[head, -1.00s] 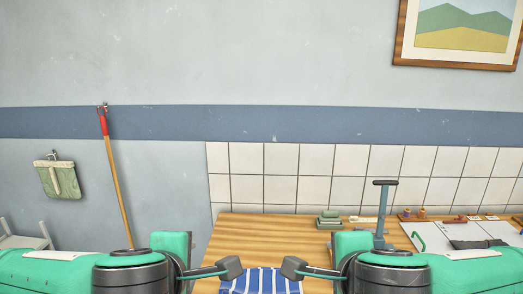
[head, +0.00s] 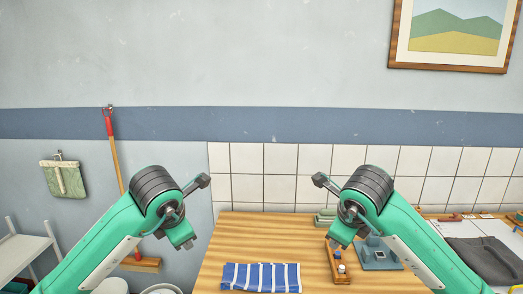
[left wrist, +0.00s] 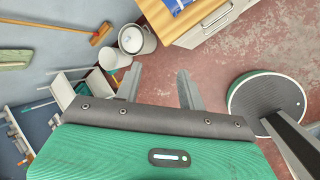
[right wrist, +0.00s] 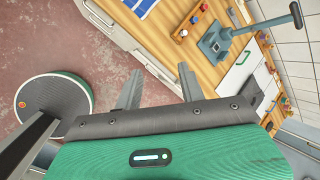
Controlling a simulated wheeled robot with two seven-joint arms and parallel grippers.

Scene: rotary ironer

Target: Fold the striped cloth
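The blue cloth with white stripes (head: 261,277) lies flat as a wide, short rectangle near the front of the wooden table in the head view. Its edge shows at the top of the left wrist view (left wrist: 178,5) and of the right wrist view (right wrist: 142,7). My left gripper (left wrist: 160,84) is open and empty, its two fingers apart over the floor in front of the table. My right gripper (right wrist: 158,82) is also open and empty, fingers apart near the table front. Both are clear of the cloth. In the head view both arms are raised, one on each side of it.
Right of the cloth stand a wooden tray (head: 334,268) with small items and a blue-grey handled device (head: 378,259). A dark cloth (head: 482,258) lies farther right. The wood behind the cloth is bare. Buckets (left wrist: 137,40) stand left of the table.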

